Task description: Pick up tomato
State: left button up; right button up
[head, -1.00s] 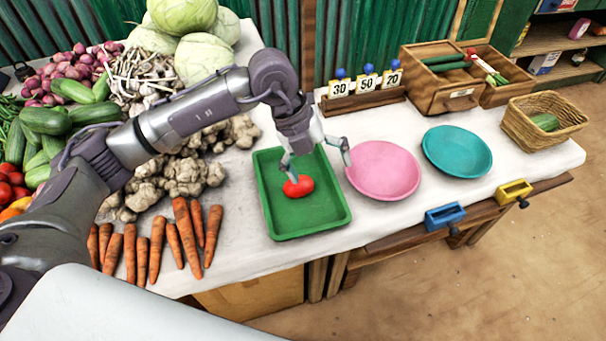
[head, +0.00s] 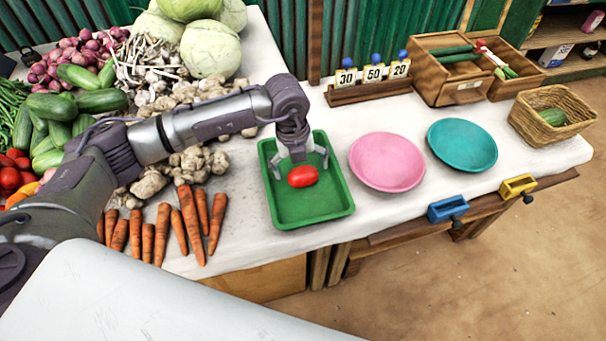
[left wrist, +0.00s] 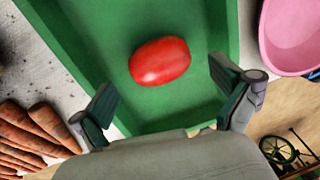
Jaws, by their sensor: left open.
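A red tomato (head: 303,176) lies in the green tray (head: 306,211) on the table. My left gripper (head: 300,167) is open over the tray, just behind the tomato in the head view. In the left wrist view the tomato (left wrist: 160,61) lies on the tray floor, beyond the gap between the spread fingers (left wrist: 168,104). Nothing is between the fingers, and they appear apart from the tomato. My right gripper is not in view.
A pink plate (head: 387,161) and a teal plate (head: 462,145) sit right of the tray. Carrots (head: 162,232), ginger (head: 190,165) and other vegetables fill the left. A number rack (head: 370,92), wooden boxes (head: 465,85) and a wicker basket (head: 553,113) stand behind and right.

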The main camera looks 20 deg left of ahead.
aim_at(302, 172)
pick_arm(q)
jog(key=shift+w+d+f, duration=0.15)
jog(key=shift+f, duration=1.35)
jog(key=c, duration=1.1)
jog(key=shift+r, duration=0.1)
jog(key=shift+c, duration=0.2)
